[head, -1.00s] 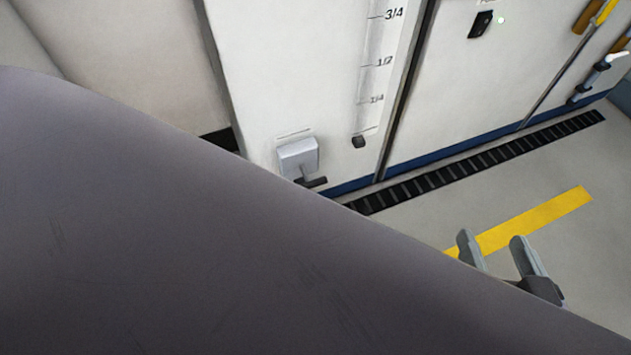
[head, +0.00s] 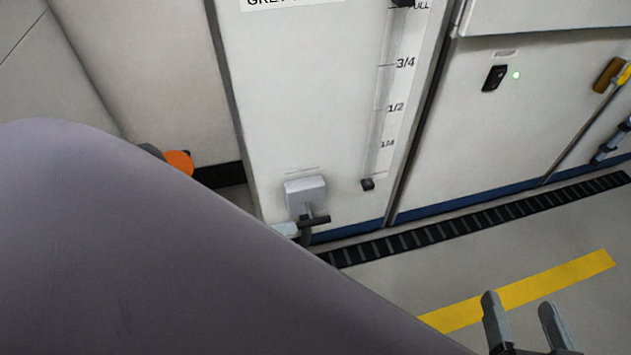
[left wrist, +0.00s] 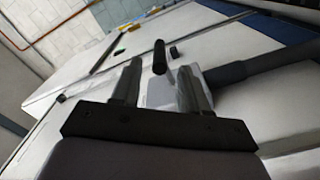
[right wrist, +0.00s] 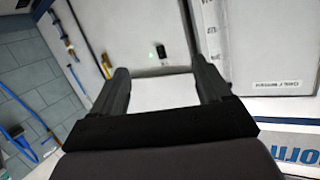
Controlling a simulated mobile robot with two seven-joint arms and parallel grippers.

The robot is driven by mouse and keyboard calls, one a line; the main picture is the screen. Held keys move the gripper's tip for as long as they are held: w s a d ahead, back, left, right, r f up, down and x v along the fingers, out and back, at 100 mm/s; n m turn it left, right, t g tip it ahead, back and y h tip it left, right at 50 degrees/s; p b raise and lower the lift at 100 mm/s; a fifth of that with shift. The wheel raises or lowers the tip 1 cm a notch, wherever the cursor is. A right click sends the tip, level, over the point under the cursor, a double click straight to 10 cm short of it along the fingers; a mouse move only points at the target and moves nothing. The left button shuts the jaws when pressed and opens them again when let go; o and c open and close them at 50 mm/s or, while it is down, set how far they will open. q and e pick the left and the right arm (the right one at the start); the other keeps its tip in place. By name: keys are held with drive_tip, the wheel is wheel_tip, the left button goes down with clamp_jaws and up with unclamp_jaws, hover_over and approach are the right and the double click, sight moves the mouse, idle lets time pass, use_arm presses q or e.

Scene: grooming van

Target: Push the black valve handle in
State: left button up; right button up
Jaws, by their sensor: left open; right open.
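The black valve handle (head: 314,221) sticks out below a grey valve box (head: 305,193) low on the white tank panel. In the left wrist view the handle (left wrist: 160,57) shows as a black bar beyond and between my left fingertips, with the grey box (left wrist: 160,92) behind them. My left gripper (left wrist: 160,78) is open. In the head view only a pale fingertip (head: 286,229) of it shows beside the handle; my large grey arm link hides the rest. I cannot tell if it touches the handle. My right gripper (head: 525,308) is open and empty above the floor.
A level gauge (head: 382,110) runs up the panel right of the valve. A black switch (head: 494,78) with a green light sits on the neighbouring cabinet. A slotted black floor strip (head: 460,223) runs along the cabinets. The floor by the yellow line (head: 560,282) is clear.

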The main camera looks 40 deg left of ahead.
sight(311, 223)
use_arm(q)
drive_tip(key=b+x, duration=0.1)
drive_tip(key=x, duration=0.6)
drive_tip(key=shift+b, duration=0.35)
drive_tip(key=c, duration=0.7)
drive_tip(key=shift+a, duration=0.1)
clamp_jaws()
